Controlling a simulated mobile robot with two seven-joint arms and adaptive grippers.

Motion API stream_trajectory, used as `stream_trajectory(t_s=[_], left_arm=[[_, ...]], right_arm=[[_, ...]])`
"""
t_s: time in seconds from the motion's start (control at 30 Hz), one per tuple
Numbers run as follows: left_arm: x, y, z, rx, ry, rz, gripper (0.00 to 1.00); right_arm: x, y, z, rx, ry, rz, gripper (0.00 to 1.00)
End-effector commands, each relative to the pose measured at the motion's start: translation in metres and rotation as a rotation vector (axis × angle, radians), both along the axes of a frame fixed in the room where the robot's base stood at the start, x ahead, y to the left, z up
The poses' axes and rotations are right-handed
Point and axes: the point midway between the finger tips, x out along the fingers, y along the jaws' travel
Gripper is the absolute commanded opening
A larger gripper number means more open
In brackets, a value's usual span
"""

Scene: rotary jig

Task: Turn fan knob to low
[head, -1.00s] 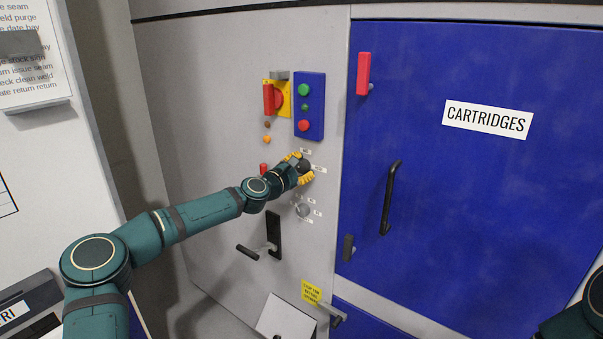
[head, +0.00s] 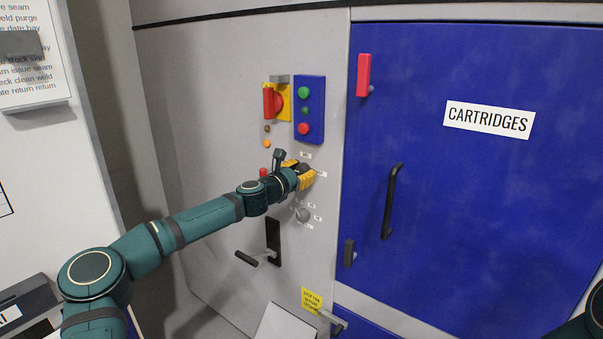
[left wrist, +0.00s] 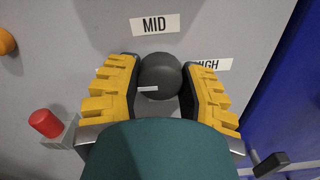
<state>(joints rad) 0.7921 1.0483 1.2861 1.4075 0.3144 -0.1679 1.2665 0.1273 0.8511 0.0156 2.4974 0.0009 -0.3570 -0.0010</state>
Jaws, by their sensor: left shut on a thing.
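The fan knob is a dark round knob (left wrist: 160,77) on the grey panel, between the yellow-padded fingers of my left gripper (left wrist: 160,92). A short white mark on it points to the left in the left wrist view. The MID label (left wrist: 155,24) is above the knob and the HIGH label (left wrist: 210,65) is to its right, partly covered by a finger. No LOW label can be read. In the head view my left gripper (head: 300,175) is at the panel, shut on the knob, which is mostly hidden there. My right gripper is out of view.
A lighter round knob (head: 303,215) with small labels is just below. A black lever (head: 273,242) stands lower left. The blue button box (head: 310,109) is above, and the blue cartridges door (head: 470,200) is to the right.

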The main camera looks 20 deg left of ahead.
Motion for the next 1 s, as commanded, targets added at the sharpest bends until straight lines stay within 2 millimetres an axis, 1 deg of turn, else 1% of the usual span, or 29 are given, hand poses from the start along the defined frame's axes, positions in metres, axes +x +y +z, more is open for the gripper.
stream_trajectory(t_s=[0.03,0.37,0.4,0.47,0.5,0.83,0.93,1.0], left_arm=[[0.001,0.003,-0.002,-0.004,0.003,0.006,0.05],[0.0,0.002,-0.003,-0.005,0.005,0.004,0.05],[0.0,0.002,-0.003,-0.004,0.006,0.004,0.5],[0.0,0.002,-0.003,-0.005,0.005,0.004,0.71],[0.0,0.002,-0.002,-0.004,0.005,0.003,0.74],[-0.001,0.001,-0.002,-0.004,0.004,0.0,0.74],[-0.007,0.003,-0.002,-0.004,0.005,0.0,0.74],[-0.015,0.007,-0.002,-0.004,0.004,0.001,0.74]], right_arm=[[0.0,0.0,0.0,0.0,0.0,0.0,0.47],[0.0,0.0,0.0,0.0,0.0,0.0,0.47],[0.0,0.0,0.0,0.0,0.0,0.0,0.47],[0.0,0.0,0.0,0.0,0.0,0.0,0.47],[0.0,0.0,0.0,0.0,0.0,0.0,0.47],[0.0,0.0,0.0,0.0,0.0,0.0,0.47],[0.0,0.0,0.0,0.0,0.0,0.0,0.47],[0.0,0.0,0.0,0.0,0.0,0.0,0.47]])
